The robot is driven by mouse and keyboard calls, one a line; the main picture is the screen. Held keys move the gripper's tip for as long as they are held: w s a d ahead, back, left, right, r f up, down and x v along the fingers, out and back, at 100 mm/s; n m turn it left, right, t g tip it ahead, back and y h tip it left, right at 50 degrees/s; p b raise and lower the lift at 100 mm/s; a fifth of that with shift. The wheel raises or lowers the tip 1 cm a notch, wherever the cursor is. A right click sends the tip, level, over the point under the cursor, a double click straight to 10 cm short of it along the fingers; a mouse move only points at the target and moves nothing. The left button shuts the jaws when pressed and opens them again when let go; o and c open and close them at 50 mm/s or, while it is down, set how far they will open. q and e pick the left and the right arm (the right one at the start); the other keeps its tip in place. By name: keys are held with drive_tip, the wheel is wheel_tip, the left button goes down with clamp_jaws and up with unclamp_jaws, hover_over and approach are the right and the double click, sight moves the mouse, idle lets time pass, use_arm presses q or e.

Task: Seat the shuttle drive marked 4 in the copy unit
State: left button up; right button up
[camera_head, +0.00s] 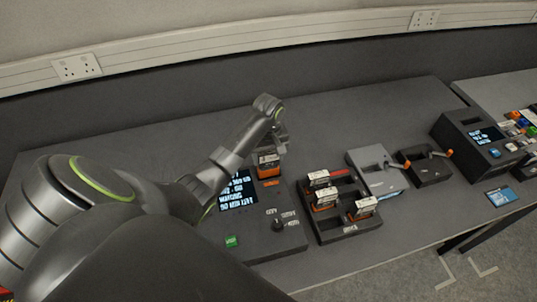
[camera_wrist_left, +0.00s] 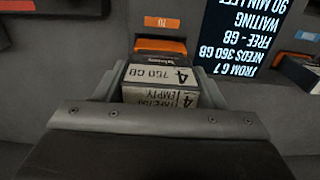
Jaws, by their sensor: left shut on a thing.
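The shuttle drive marked 4 (camera_wrist_left: 160,76) shows in the left wrist view, its label reading "4 750 GB" and "EMPTY". My left gripper (camera_wrist_left: 162,92) is shut on it, one finger on each side. An orange bay marked "TO" (camera_wrist_left: 160,47) is just beyond the drive in the wrist view. I cannot tell how far the drive is in the bay.
A dark tray (camera_head: 350,232) with several orange and white drives stands right of the copy unit. Further right are a grey device (camera_head: 379,170), a black box with an orange lever (camera_head: 427,166) and another screened unit (camera_head: 470,140). The bench behind these is clear.

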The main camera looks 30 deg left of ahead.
sight(269, 164)
use_arm(q)
drive_tip(key=shift+f, duration=0.3)
drive_tip(key=shift+f+p, duration=0.45)
idle(0.8)
drive_tip(key=shift+f, duration=0.3)
idle(0.4)
drive_tip(key=shift+f, duration=1)
idle(0.5)
drive_tip(key=o, duration=1.5)
